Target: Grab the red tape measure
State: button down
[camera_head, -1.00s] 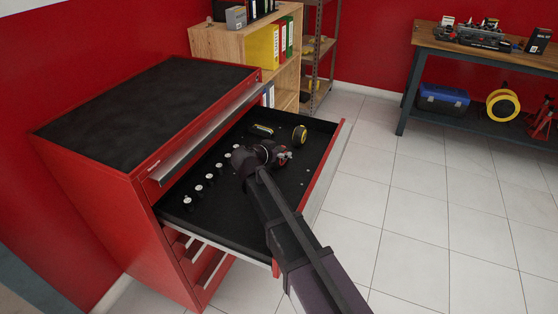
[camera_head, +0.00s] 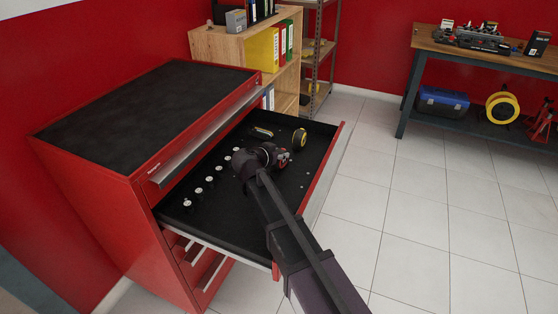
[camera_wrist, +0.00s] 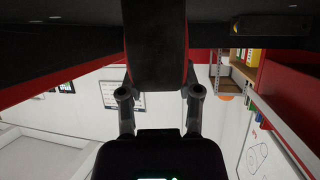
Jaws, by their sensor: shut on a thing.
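The red tape measure (camera_head: 283,159) is in the open drawer of the red cabinet, mostly hidden behind my gripper (camera_head: 277,157) in the head view. In the wrist view, the tape measure (camera_wrist: 155,45) shows as a dark block with a red side edge. My gripper's fingers (camera_wrist: 159,95) are on both sides of it, shut on it. I cannot tell whether it still touches the drawer floor.
The drawer (camera_head: 222,222) also holds a yellow-and-black tape measure (camera_head: 299,139), another yellow-and-black tool (camera_head: 262,132) and a row of several small pale round pieces (camera_head: 199,191) at left. A wooden shelf (camera_head: 225,48) stands behind. Free tiled floor (camera_head: 400,215) lies to the right.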

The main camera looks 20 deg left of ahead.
aim_at(280, 151)
jog(key=shift+r, duration=0.15)
notch_tip(280, 151, up, 4)
jog(key=p, duration=0.4)
jog(key=s+d, duration=0.3)
jog(key=s, duration=0.4)
jog(key=s+d+p, duration=0.1)
jog(key=s+d, duration=0.2)
jog(key=s, duration=0.4)
jog(key=shift+s+d+r, duration=0.25)
jog(key=shift+s+r, duration=0.05)
jog(key=shift+r, duration=0.05)
